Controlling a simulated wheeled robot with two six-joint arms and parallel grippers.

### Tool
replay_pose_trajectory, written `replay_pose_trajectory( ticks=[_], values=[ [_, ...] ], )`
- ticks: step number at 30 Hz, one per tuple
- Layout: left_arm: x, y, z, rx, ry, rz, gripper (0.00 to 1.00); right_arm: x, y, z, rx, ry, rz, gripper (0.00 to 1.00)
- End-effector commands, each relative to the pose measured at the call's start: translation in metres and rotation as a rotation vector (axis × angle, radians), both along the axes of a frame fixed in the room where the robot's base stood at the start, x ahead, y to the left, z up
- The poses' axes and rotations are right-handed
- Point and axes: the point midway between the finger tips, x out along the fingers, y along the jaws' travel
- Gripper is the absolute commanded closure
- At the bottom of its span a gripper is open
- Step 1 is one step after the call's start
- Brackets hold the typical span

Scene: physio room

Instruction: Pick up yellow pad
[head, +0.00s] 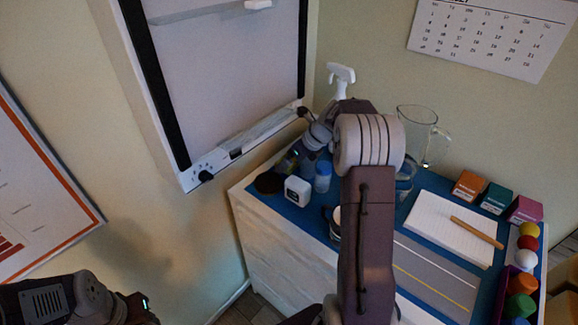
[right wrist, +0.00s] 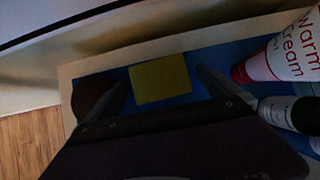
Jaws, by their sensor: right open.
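The yellow pad (right wrist: 160,80) is a flat square lying on the blue top of the cabinet, seen in the right wrist view. My right gripper (right wrist: 165,82) is open above it, one finger on each side of the pad and nothing held. In the head view my right gripper (head: 290,162) reaches to the back left of the cabinet top, and the pad is hidden there. My left gripper (head: 138,308) is at the lower left edge of the head view, away from the cabinet; its fingers cannot be made out.
A red and white cream bottle (right wrist: 285,50) and a dark-capped bottle (right wrist: 290,113) stand right of the right finger. A dark round thing (right wrist: 90,97) is by the left finger. A white cube (head: 298,190), a notepad (head: 440,222) and colored balls (head: 526,260) are also on the cabinet.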

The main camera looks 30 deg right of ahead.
Motion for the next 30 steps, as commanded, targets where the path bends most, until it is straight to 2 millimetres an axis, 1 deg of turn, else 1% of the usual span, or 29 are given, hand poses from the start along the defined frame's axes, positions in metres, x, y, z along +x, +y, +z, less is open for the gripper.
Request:
replay_pose_trajectory(
  ticks=[6, 8, 9, 11, 12, 13, 20, 23, 26, 30],
  values=[
    [0.0, 0.0, 0.0, 0.0, 0.0, 0.0, 0.56, 0.001, 0.0, 0.0, 0.0, -0.001, -0.001, 0.0],
    [0.0, 0.0, 0.0, 0.0, 0.0, 0.0, 0.56, 0.001, 0.0, 0.0, 0.0, -0.001, -0.001, 0.17],
    [0.0, 0.0, 0.0, 0.0, 0.0, 0.0, 0.56, 0.001, 0.0, 0.0, 0.0, -0.001, -0.001, 0.28],
    [0.0, 0.0, 0.0, 0.0, 0.0, 0.0, 0.56, 0.001, 0.0, 0.0, 0.0, -0.001, -0.001, 0.44],
    [0.0, 0.0, 0.0, 0.0, 0.0, 0.0, 0.56, 0.001, 0.0, 0.0, 0.0, -0.001, -0.001, 0.56],
    [0.0, 0.0, 0.0, 0.0, 0.0, 0.0, 0.56, 0.001, 0.0, 0.0, 0.0, -0.001, -0.001, 0.61],
    [0.0, 0.0, 0.001, 0.0, 0.0, 0.0, 0.56, 0.001, 0.0, 0.001, 0.0, -0.001, -0.001, 0.61],
    [0.0, 0.0, 0.004, 0.0, 0.0, 0.0, 0.56, 0.001, 0.0, 0.007, -0.001, -0.003, 0.0, 0.61],
    [0.0, 0.0, 0.012, 0.0, 0.0, 0.0, 0.56, 0.001, 0.0, 0.022, -0.002, -0.004, -0.001, 0.61],
    [0.0, 0.0, 0.025, 0.0, 0.0, 0.0, 0.56, 0.002, 0.0, 0.048, -0.002, -0.004, -0.001, 0.61]
  ],
)
